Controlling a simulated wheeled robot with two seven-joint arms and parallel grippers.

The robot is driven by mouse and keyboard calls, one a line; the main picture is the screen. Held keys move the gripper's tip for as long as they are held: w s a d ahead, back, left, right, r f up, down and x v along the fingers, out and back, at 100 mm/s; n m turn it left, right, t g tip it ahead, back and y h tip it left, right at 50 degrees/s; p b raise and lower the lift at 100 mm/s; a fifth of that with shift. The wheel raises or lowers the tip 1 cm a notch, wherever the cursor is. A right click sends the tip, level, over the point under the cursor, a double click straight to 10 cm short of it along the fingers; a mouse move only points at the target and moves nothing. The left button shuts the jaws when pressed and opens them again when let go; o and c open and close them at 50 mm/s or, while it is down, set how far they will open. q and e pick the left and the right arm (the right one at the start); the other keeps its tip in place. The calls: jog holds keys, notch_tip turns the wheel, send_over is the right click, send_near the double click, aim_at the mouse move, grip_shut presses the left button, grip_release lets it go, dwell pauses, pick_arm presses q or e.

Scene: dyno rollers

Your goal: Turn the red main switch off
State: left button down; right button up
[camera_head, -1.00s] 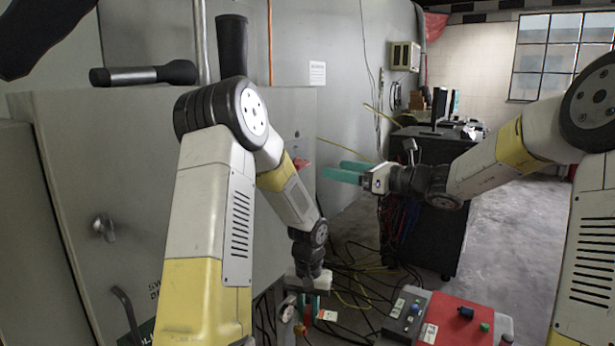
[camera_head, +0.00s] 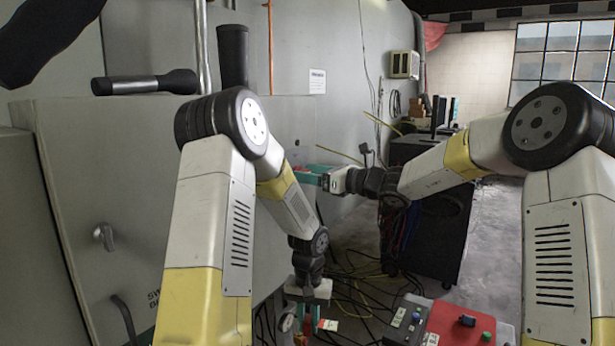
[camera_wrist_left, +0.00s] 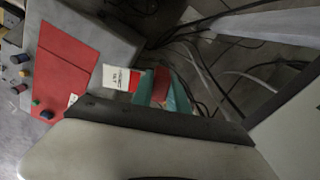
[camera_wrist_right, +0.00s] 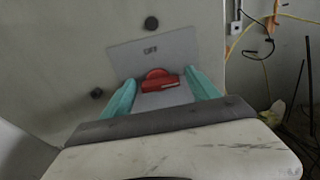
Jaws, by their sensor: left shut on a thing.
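The red main switch (camera_wrist_right: 158,80) sits on a grey plate (camera_wrist_right: 190,48) marked OFF on the cabinet face, in the right wrist view. My right gripper (camera_wrist_right: 160,92) is open, with one teal finger on each side of the red handle. I cannot tell whether they touch it. In the head view my right gripper (camera_head: 312,174) is up at the cabinet front and hides the switch. My left gripper (camera_head: 309,320) points down low in front of the cabinet, shut on a small red thing (camera_wrist_left: 162,84) with a white and red tag (camera_wrist_left: 117,78).
A red and grey control box (camera_head: 455,325) with several buttons stands at the lower right. Cables (camera_head: 350,285) lie on the floor behind my left gripper. A dark equipment cart (camera_head: 435,235) stands behind my right arm. The grey cabinet (camera_head: 110,180) fills the left.

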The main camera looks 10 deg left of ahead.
jog(key=c, duration=1.1)
jog(key=shift+c, duration=0.2)
jog(key=shift+s+a+f+n, duration=0.1)
jog(key=shift+s+n, duration=0.1)
jog(key=shift+n, duration=4.25)
jog(key=shift+s+a+n, duration=0.1)
jog(key=shift+s+n, duration=0.05)
jog(key=shift+n, duration=4.3)
jog(key=shift+d, duration=0.1)
jog(key=o, duration=1.4)
jog(key=shift+c, duration=0.2)
